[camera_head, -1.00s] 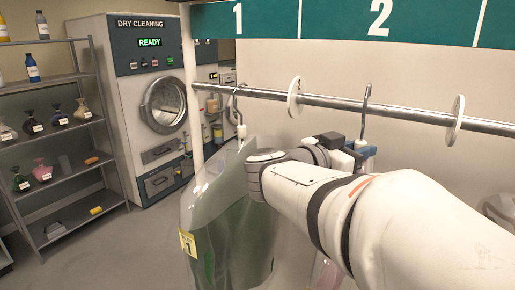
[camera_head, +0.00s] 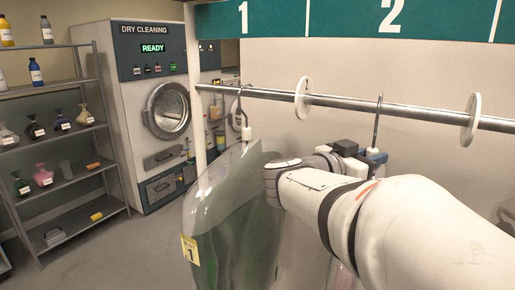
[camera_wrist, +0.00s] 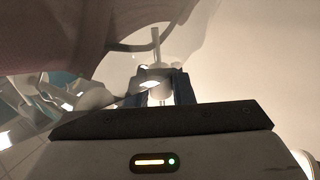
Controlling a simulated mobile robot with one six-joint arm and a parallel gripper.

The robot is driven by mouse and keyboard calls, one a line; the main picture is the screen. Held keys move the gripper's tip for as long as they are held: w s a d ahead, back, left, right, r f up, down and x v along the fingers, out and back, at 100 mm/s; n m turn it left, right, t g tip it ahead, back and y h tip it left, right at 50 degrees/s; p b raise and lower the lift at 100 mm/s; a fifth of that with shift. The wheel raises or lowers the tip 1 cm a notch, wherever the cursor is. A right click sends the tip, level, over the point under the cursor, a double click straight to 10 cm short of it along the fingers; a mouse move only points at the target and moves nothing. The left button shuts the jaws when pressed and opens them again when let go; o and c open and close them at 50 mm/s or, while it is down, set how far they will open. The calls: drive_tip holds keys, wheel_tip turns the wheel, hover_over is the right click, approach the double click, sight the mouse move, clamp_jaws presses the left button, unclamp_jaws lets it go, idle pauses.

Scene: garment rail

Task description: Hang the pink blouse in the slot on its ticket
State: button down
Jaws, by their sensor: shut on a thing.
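My gripper (camera_head: 372,157) is shut on the neck of a clear-covered garment's hanger (camera_head: 378,125), below the rail. In the wrist view, the white hanger neck (camera_wrist: 157,72) stands between the blue fingertips. The hanger's hook reaches up to the rail under the number 2, between two white divider rings; whether it bears on the rail I cannot tell. My arm hides most of the held garment. A pinkish strip of the blouse (camera_head: 344,276) shows below the arm, and pinkish cloth (camera_wrist: 50,35) fills the wrist view's upper left. Its ticket is not visible.
The metal rail (camera_head: 430,115) runs across, with divider rings (camera_head: 303,99) and (camera_head: 472,117) beside the hook. A green garment (camera_head: 240,225) in a clear cover hangs under number 1, its yellow ticket (camera_head: 189,249) reading 1. A shelf (camera_head: 70,185) and a dry-cleaning machine (camera_head: 150,100) stand left.

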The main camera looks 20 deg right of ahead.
drive_tip(key=c, duration=1.2)
unclamp_jaws()
drive_tip(key=shift+o, duration=0.2)
drive_tip(key=shift+a, duration=0.1)
drive_tip(key=shift+s+a+b, duration=0.75)
drive_tip(key=shift+a, duration=2.95)
drive_tip(key=w+a+n+t+y, duration=0.7)
drive_tip(key=w+t, duration=0.3)
drive_tip(key=t, duration=0.2)
drive_tip(key=w+a+f+n+y, duration=0.2)
drive_tip(key=a+f+n+y, duration=0.5)
drive_tip(key=a+y, duration=0.25)
drive_tip(key=s+a+f+n+g+y, duration=0.25)
drive_tip(key=s+f+g, duration=0.5)
drive_tip(key=f, duration=0.45)
drive_tip(key=s+d+f+g, duration=0.2)
drive_tip(key=s+f, duration=0.1)
drive_tip(key=s, duration=0.2)
drive_tip(key=s+d+f+g+h, duration=0.1)
drive_tip(key=s+f+g, duration=0.1)
drive_tip(key=s, duration=0.3)
drive_tip(key=shift+s+d+f+m+g, duration=0.35)
drive_tip(key=shift+s+f, duration=0.05)
drive_tip(key=shift+f, duration=0.15)
